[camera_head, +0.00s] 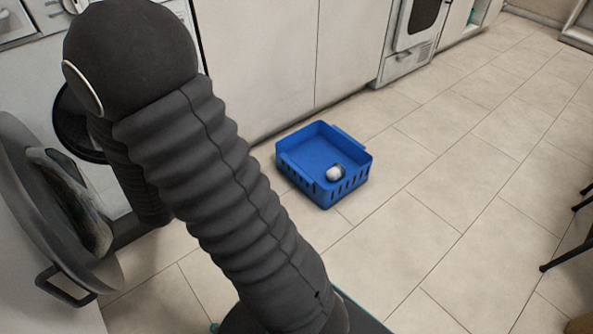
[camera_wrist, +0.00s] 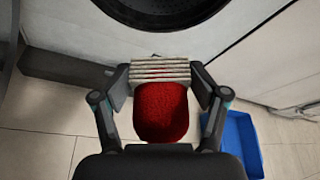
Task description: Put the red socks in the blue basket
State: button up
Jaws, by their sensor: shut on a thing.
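The red socks (camera_wrist: 162,115) are a rounded red bundle in the wrist view, with a beige and brown striped band at the far end. My gripper (camera_wrist: 165,84) is shut on them, with one finger at each side. The blue basket (camera_head: 296,170) stands on the floor in the middle of the head view, with a white ball-like item in it. Part of the basket also shows at the lower right of the wrist view (camera_wrist: 244,135), to the right of my gripper. My arm hides the gripper and socks in the head view.
An open round machine door (camera_head: 40,190) is at the left of the head view. A dark round opening (camera_wrist: 160,8) lies beyond the socks in the wrist view. White cabinets (camera_head: 345,50) stand behind the basket. Tiled floor to its right is clear; dark legs (camera_head: 570,250) are at the right edge.

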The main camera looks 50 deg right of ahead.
aim_at(310, 158)
jog(key=u, duration=0.4)
jog(key=k, duration=1)
jog(key=z, duration=0.4)
jog(key=i, duration=0.9)
jog(key=z, duration=0.4)
